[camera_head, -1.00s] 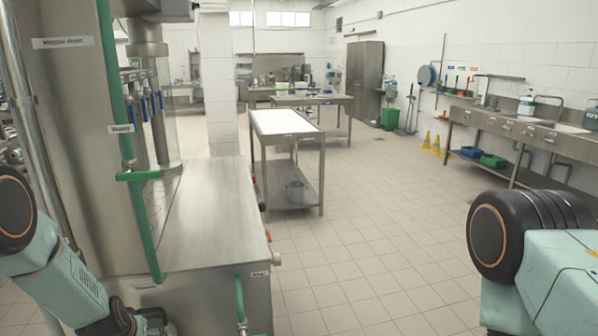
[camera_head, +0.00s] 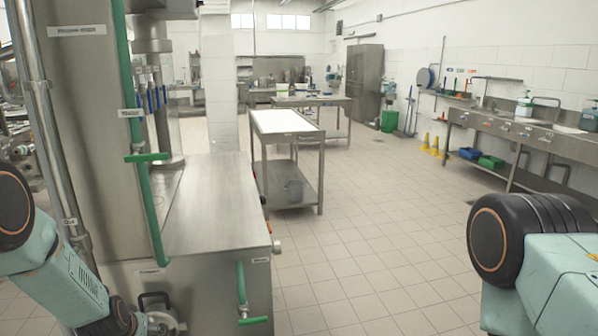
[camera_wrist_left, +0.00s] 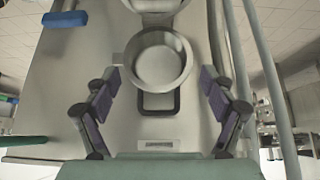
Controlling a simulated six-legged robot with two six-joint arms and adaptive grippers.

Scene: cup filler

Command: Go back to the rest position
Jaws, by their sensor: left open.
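My left gripper (camera_wrist_left: 161,100) is open in the left wrist view, its two fingers spread wide with nothing between the tips. A round metal cup or bowl (camera_wrist_left: 160,62) shows ahead of it, between and beyond the fingers; I cannot tell its distance. In the head view my left arm comes in at the lower left, with the gripper's end hidden or out of frame. My right arm shows at the lower right, but its gripper is out of view.
A steel machine (camera_head: 85,140) with green pipes (camera_head: 143,200) stands close at the left, and its bench top (camera_head: 210,205) reaches toward the middle. A steel table (camera_head: 285,122) stands farther back. Sinks (camera_head: 520,128) line the right wall. The tiled floor (camera_head: 380,230) between them is clear.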

